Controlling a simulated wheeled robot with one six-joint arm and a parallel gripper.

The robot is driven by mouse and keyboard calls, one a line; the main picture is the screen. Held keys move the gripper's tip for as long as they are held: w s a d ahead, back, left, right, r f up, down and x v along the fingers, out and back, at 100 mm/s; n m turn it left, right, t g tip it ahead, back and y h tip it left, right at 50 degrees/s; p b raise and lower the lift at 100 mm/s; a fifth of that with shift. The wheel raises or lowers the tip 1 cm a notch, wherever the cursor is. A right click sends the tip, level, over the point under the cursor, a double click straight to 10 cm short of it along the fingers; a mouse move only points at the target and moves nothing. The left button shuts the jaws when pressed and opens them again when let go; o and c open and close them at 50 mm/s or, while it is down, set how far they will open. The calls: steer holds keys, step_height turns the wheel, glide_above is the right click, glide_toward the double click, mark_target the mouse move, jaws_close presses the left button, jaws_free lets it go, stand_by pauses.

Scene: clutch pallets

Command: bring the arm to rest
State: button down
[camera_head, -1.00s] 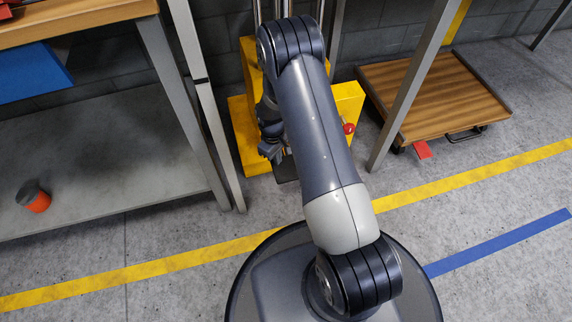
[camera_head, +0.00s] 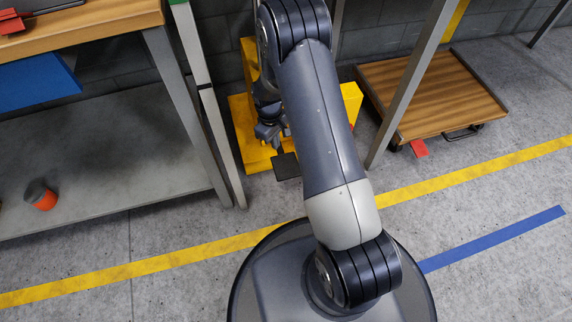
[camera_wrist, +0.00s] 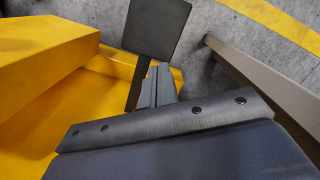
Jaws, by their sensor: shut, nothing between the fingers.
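My arm reaches away from my base toward the yellow machine (camera_head: 257,157) at the back. My gripper (camera_head: 278,146) hangs at the end of the arm, low in front of the machine and partly hidden by the arm. In the wrist view the fingers of my gripper (camera_wrist: 158,75) are together with nothing between them. A dark flat pedal or plate (camera_wrist: 157,28) lies just beyond the fingertips; it also shows in the head view (camera_head: 286,167). I cannot tell whether the fingers touch it.
A workbench (camera_head: 100,37) with a grey lower shelf (camera_head: 110,170) stands at the left, an orange cup (camera_head: 42,197) on the shelf. A wooden-topped cart (camera_head: 435,95) is at the right behind a grey post (camera_head: 410,85). Floor with a yellow line (camera_head: 150,265) is clear in front.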

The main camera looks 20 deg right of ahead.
stand_by(0.4)
steer(key=b, duration=0.2)
glide_above(279, 160)
steer(key=f, duration=0.4)
steer(key=shift+w+a+f, duration=0.2)
steer(key=shift+a+f, duration=0.05)
steer(key=shift+f, duration=0.05)
steer(key=s+d+r+p, duration=0.1)
steer(key=p, duration=0.1)
steer(key=s+d+p, duration=0.1)
steer(key=p, duration=0.1)
steer(key=shift+s+r, duration=0.35)
steer(key=shift+s, duration=0.05)
steer(key=r, duration=0.1)
steer(key=r+p, duration=0.2)
steer(key=shift+w+a, duration=0.2)
steer(key=shift+w, duration=0.05)
